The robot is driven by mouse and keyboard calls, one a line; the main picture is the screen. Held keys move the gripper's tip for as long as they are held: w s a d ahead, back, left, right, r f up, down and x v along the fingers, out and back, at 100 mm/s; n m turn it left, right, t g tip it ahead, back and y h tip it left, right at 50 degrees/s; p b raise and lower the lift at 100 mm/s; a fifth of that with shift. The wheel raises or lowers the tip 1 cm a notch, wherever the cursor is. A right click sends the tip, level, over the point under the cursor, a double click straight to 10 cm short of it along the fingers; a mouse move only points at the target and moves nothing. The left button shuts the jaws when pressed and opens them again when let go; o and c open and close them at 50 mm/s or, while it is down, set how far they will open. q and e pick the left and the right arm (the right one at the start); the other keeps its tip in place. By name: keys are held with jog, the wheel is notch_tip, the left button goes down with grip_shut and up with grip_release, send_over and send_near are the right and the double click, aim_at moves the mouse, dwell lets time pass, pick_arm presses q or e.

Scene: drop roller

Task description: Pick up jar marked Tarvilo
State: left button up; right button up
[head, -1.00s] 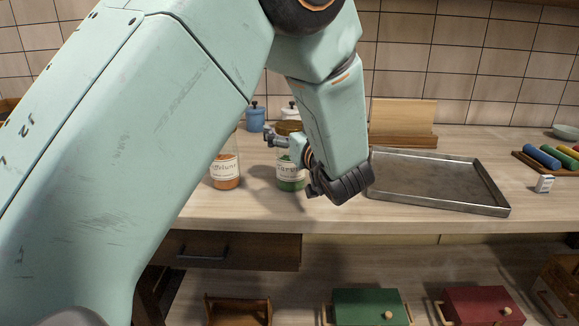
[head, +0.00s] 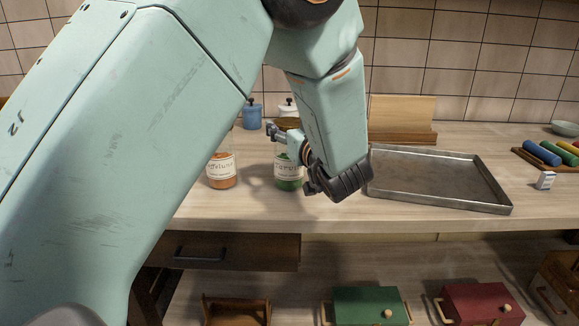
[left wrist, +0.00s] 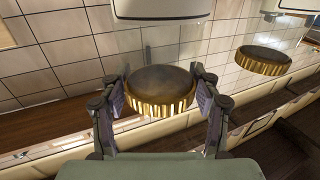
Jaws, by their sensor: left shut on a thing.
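The jar with green contents (head: 288,182) stands upright on the counter. Its white label is partly hidden by my left gripper, and the letters that show look like the start of Tarvilo. My left gripper (head: 288,152) is at the upper part of this jar. In the left wrist view, my left gripper (left wrist: 162,98) has a finger on each side of a round lid with a ribbed gold rim (left wrist: 160,88) and is shut on it. A jar with orange contents (head: 222,172) stands to the left, and its label is partly readable. My right gripper is not in view.
A metal tray (head: 440,204) lies right of the jar. Blue (head: 252,115) and white (head: 288,107) canisters and a wooden stand (head: 402,120) are behind. Another gold-rimmed lid (left wrist: 263,62) is close by in the left wrist view. Bare counter lies in front.

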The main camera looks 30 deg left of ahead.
pick_arm(q)
jog(key=shift+a+r, duration=0.1)
jog(key=shift+a, duration=0.05)
jog(key=c, duration=0.9)
jog(key=shift+w+r, duration=0.1)
grip_shut()
